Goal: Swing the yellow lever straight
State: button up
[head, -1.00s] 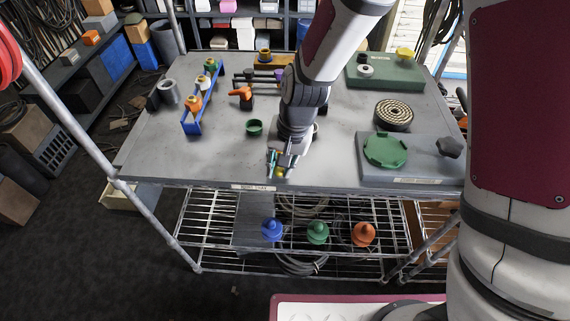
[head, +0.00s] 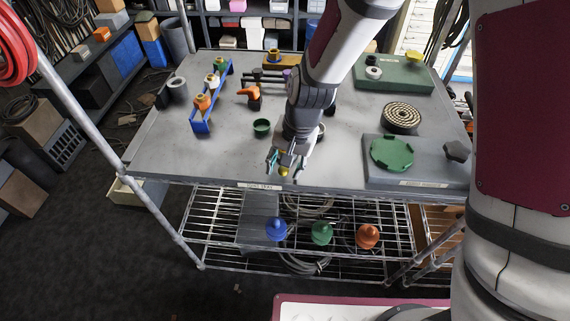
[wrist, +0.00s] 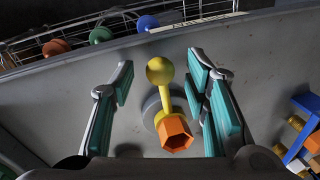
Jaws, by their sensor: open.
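The yellow lever (wrist: 161,72) has a round ball end and an orange six-sided hub (wrist: 175,134) over a grey round base. In the wrist view its arm points up the picture, toward the table's front edge, tilted slightly left. My gripper (wrist: 160,82) is open, with one teal-padded finger on each side of the lever. Gaps show between the lever and both fingers. In the head view my gripper (head: 286,163) is low over the front of the table, and a bit of the yellow lever (head: 284,171) shows between the fingers. My wrist hides the rest.
A grey box with a green disc (head: 392,153) stands right of my gripper. A green cup (head: 262,127), an orange-handled part (head: 249,93) and a blue rack (head: 212,97) are to the left. Blue, green and orange cones (head: 321,233) stand on the wire shelf below.

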jog(key=shift+r, duration=0.1)
notch_tip(320, 180, up, 12)
jog(key=d, duration=0.2)
jog(key=shift+s+d+f, duration=0.15)
jog(key=shift+s+f, duration=0.05)
jog(key=shift+s, duration=0.05)
dwell(0.3)
jog(key=s+d+r+n+t, duration=0.15)
jog(key=s+d+r, duration=0.25)
jog(key=d+r, duration=0.65)
jog(key=s+d+r+t+h, duration=0.2)
jog(key=s+d+r, duration=0.4)
jog(key=s+d, duration=0.3)
jog(key=s+n+t, duration=0.1)
jog(key=s, duration=0.2)
jog(key=shift+t, duration=0.25)
